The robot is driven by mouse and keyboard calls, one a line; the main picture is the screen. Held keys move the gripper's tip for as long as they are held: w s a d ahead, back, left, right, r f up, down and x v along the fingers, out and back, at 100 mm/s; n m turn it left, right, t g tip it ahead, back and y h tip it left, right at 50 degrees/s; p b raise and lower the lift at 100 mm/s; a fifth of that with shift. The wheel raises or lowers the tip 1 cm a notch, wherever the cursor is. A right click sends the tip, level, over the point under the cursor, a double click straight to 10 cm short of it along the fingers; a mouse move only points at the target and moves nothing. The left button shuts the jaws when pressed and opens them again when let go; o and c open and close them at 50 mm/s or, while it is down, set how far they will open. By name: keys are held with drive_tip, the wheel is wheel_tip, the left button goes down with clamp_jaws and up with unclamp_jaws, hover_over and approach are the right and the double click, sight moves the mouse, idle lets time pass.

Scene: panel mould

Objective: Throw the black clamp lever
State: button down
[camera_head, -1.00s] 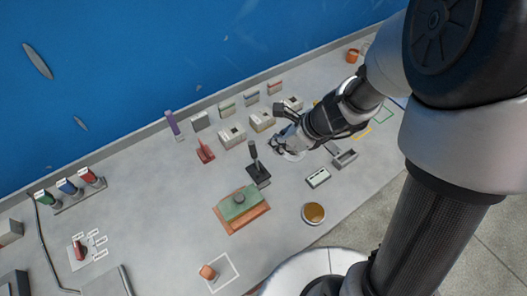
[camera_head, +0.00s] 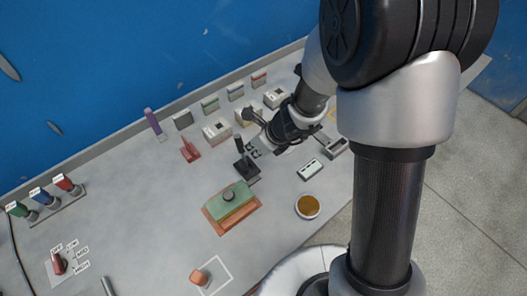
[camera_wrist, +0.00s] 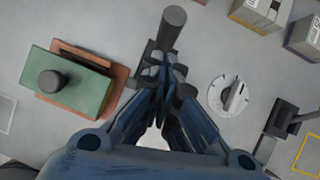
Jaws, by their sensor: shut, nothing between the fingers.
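The black clamp lever (camera_head: 239,146) stands up from its dark base (camera_head: 247,169) in the middle of the bench. Its round-topped handle also shows in the wrist view (camera_wrist: 173,27), just beyond my fingertips, and its lower part is partly hidden behind the fingers. My gripper (camera_head: 256,150) is close to the lever's right side in the head view. In the wrist view my gripper (camera_wrist: 165,72) has its fingers together and empty. I cannot tell whether the fingertips touch the lever.
A green block with a black knob (camera_head: 230,198) on an orange plate lies in front of the lever. A white dial (camera_wrist: 231,97) is right of my fingers. A red lever-like piece (camera_head: 190,150), several small boxes (camera_head: 216,130) and an amber-filled dish (camera_head: 308,206) stand around.

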sight(242, 142)
drive_tip(key=shift+w+a+f, duration=0.15)
drive_tip(key=shift+w+a, duration=0.2)
drive_tip(key=shift+a, duration=0.05)
drive_tip(key=w+a, duration=0.1)
drive_tip(key=w+a+p, duration=0.1)
drive_tip(key=w, duration=0.1)
drive_tip(key=shift+s+d, duration=0.1)
drive_tip(key=shift+s, duration=0.05)
idle(0.3)
